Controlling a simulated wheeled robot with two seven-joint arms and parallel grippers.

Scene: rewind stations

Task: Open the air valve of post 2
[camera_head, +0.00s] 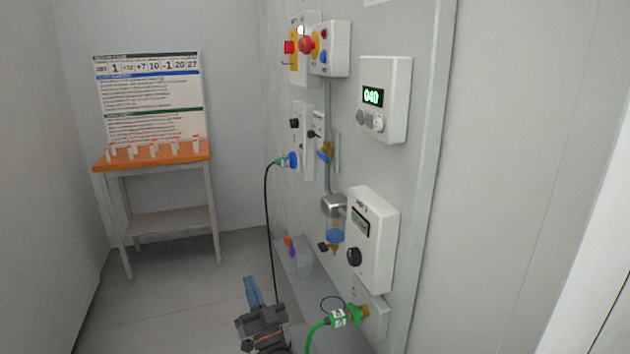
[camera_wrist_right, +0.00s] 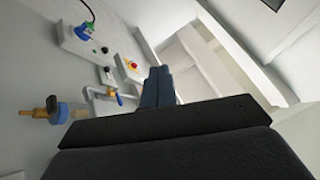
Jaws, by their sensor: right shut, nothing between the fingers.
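A small valve with a blue handle and brass body (camera_head: 326,152) sits on the pipe on the right wall. It also shows in the wrist view, left of my fingers (camera_wrist_right: 120,98). Its handle is slanted; I cannot tell its setting. Below it on the same pipe is an air filter unit with a blue-tinted bowl (camera_head: 335,235), also at the left in the wrist view (camera_wrist_right: 65,112). My right gripper (camera_head: 251,284) is shut and empty, low and left of the valve, apart from the wall fittings. Its blue-grey fingers (camera_wrist_right: 158,88) lie together. My left gripper is out of view.
A white box with a black knob (camera_head: 372,235) and a display box (camera_head: 385,100) are on the wall. A green hose connector (camera_head: 340,318) is below. A black cable (camera_head: 268,220) hangs near my gripper. An orange-topped table (camera_head: 155,157) stands back left; floor between is clear.

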